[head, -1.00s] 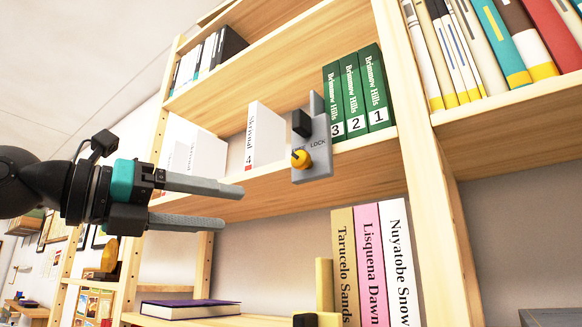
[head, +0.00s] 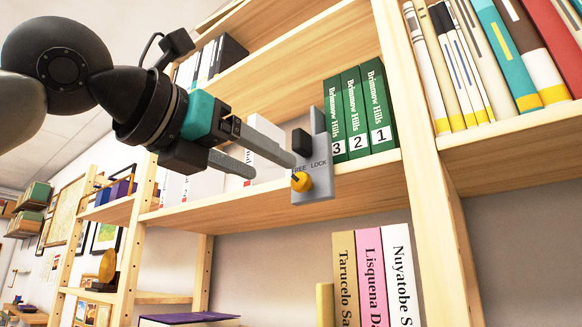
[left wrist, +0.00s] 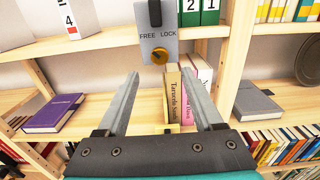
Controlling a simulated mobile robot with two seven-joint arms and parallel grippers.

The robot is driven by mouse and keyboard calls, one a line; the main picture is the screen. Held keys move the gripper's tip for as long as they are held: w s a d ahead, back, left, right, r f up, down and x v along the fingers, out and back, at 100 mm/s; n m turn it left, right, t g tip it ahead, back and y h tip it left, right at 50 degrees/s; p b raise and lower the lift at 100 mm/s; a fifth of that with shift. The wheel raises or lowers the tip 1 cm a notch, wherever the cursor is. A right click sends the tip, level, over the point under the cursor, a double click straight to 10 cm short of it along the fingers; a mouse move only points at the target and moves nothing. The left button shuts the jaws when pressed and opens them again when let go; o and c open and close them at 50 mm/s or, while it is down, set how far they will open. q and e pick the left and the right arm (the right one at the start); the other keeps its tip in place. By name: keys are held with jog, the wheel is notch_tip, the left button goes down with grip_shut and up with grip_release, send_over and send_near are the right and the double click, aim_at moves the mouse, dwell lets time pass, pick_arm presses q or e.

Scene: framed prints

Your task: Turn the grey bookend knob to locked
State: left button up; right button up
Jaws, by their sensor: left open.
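The grey bookend (head: 316,184) stands at the shelf's front edge, left of the green books. Its yellow knob (head: 301,181) sits low on the plate, under the words FREE and LOCK. In the left wrist view the knob (left wrist: 159,57) has a dark mark that seems to lean toward FREE. My left gripper (head: 272,166) is open and empty, its fingers pointing at the bookend from the left. In the left wrist view the knob is beyond the open fingertips (left wrist: 160,78), roughly midway between them, apparently apart from both. My right gripper is not in view.
Several upright books (head: 374,275) stand on the shelf below. A shelf post (head: 413,123) rises at the right. The space before the bookend is free.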

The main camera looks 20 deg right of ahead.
aim_at(298, 182)
pick_arm(q)
jog(key=p+x, duration=0.2)
jog(key=x, duration=0.5)
jog(key=shift+w, duration=0.1)
grip_shut()
dwell(0.4)
